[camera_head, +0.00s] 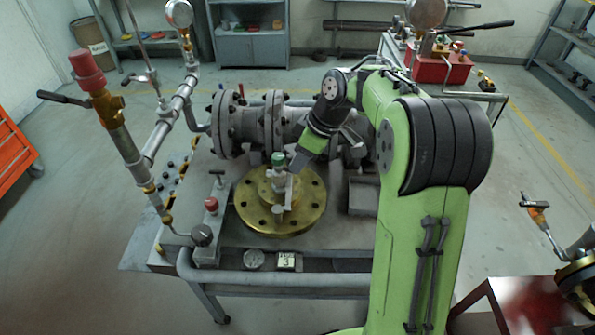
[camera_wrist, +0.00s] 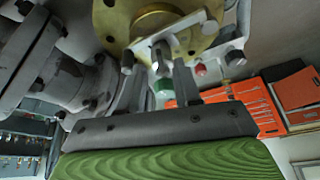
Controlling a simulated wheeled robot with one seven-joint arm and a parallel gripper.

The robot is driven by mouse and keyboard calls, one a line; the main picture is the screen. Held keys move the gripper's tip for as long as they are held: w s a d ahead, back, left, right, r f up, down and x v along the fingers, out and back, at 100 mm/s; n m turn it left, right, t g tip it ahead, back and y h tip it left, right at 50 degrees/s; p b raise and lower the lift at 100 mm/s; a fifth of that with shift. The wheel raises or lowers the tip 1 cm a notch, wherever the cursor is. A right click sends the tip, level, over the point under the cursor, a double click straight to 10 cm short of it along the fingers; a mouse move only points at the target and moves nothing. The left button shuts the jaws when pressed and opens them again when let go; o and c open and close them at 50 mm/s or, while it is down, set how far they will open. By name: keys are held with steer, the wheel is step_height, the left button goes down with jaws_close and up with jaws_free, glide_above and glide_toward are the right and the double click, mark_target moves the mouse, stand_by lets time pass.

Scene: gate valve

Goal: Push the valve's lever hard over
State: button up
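The valve (camera_head: 279,178) stands on a round brass flange (camera_head: 253,212) on the bench and has a green cap (camera_head: 278,158). A pale metal bar (camera_head: 288,194), which looks like its lever, hangs on its near side. My gripper (camera_head: 295,166) comes down from the upper right, right beside the valve top. The pale metal bar (camera_wrist: 190,27) lies beyond the fingertips, in front of the brass flange (camera_wrist: 200,42). I cannot tell whether a finger touches the lever.
A grey flanged pipe (camera_head: 262,125) runs behind the valve. A red-capped pipe assembly (camera_head: 110,105) rises at the left. A small red-knobbed fitting (camera_head: 211,203) stands left of the flange. A grey tray (camera_head: 362,195) lies to its right. The bench's near rail (camera_head: 275,280) is in front.

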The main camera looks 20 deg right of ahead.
mark_target(286, 169)
steer(key=x, duration=0.2)
steer(key=shift+w+f, duration=0.1)
steer(key=shift+f, duration=0.15)
steer(key=shift+r, duration=0.1)
jaws_close()
steer(key=shift+a+b, duration=0.1)
steer(key=shift+b, duration=0.2)
